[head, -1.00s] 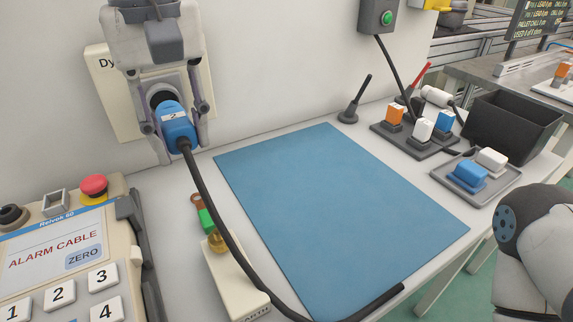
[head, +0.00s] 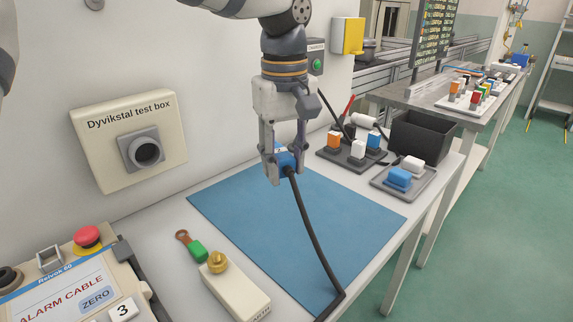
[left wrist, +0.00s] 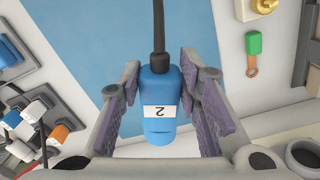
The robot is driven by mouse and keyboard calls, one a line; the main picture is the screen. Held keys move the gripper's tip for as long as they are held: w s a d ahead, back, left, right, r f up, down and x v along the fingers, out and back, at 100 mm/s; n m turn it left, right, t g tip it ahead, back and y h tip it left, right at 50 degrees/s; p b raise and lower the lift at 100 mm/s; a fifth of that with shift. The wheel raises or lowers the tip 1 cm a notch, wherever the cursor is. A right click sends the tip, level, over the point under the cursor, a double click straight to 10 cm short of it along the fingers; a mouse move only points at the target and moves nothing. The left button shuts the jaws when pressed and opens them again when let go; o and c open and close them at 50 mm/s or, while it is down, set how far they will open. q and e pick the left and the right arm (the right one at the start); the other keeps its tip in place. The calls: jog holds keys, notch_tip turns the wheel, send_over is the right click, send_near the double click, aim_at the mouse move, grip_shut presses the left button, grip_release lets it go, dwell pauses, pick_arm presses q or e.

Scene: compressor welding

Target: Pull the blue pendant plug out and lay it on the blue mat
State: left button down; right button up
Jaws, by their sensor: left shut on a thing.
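My left gripper (head: 284,170) is shut on the blue plug (head: 288,160), which appears above the far part of the blue mat (head: 235,210) in the head view. Its black cable (head: 316,245) runs down from the plug toward the mat's front edge. In the left wrist view the plug (left wrist: 158,85), with a white "2" label, sits between the two fingers (left wrist: 160,107). The mat (left wrist: 80,40) shows behind it. The round socket (head: 146,152) of the Dyvikstal test box (head: 105,175) is empty. My right gripper is out of view.
A dark holder (head: 346,158) with coloured plugs, a grey tray (head: 376,184) with a blue and a white piece, and a black bin (head: 425,140) stand right of the mat. The earth block (head: 235,290) and alarm panel (head: 60,285) lie left. The mat's surface is mostly clear.

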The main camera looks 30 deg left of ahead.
pick_arm(q)
jog(key=shift+w+d, duration=0.1)
jog(key=shift+w, duration=0.05)
send_over(287, 229)
notch_tip(287, 229, down, 9)
jog(key=shift+f, duration=0.1)
dwell(0.6)
jog(key=shift+f, duration=1.4)
dwell(0.4)
jog(key=c, duration=1.1)
grip_release()
notch_tip(287, 229, up, 12)
jog(key=shift+f, duration=0.1)
